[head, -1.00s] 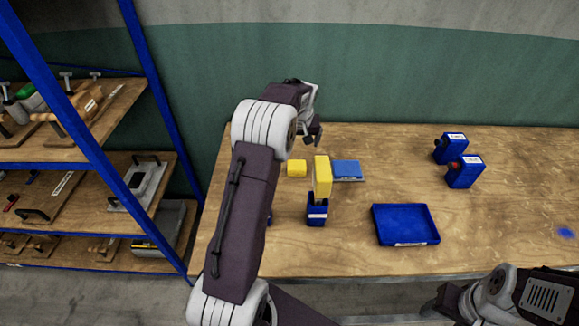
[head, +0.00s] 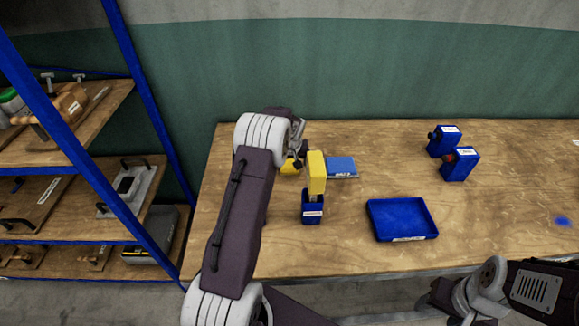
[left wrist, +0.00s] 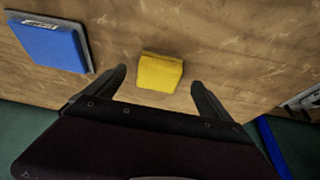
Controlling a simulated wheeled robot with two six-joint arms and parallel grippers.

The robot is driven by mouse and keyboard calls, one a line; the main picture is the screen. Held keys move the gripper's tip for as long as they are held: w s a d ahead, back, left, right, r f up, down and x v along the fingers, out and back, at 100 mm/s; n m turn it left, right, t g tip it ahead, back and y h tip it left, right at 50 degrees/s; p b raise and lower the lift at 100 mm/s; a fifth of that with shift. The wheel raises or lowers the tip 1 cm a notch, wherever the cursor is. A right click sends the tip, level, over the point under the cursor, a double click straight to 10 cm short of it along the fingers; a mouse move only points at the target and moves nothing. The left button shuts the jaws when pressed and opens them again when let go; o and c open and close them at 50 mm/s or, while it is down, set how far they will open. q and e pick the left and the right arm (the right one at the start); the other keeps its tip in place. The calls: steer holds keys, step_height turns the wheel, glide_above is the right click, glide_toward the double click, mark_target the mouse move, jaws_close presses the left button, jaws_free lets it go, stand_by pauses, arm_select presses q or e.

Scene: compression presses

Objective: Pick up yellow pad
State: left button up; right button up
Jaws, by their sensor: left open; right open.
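The yellow pad (left wrist: 160,72) is a small block lying on the wooden table. In the left wrist view it sits between and just beyond the fingertips of my left gripper (left wrist: 158,78), which is open and empty. In the head view the pad (head: 290,166) is partly hidden by my left gripper (head: 298,158), which hangs over it. My right arm shows at the lower right of the head view; its gripper (head: 428,303) is low, in front of the table's front edge, and its fingers are hard to make out.
A blue press with a yellow top (head: 316,172) stands close by. A blue pad on a grey plate (head: 342,167) lies right of the yellow pad. A blue tray (head: 402,218) and two blue boxes (head: 443,140) (head: 460,163) are further right. Shelves (head: 80,165) stand left.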

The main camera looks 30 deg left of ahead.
mark_target(290, 166)
arm_select(q)
steer(key=shift+f, duration=0.35)
steer(key=x, duration=0.4)
steer(key=shift+w+a+f, duration=0.15)
steer(key=shift+w, duration=0.05)
steer(key=shift+c, duration=0.3)
steer(key=shift+s, duration=0.1)
steer(key=c, duration=1.3)
steer(key=shift+c, duration=0.2)
steer(key=shift+r, duration=0.2)
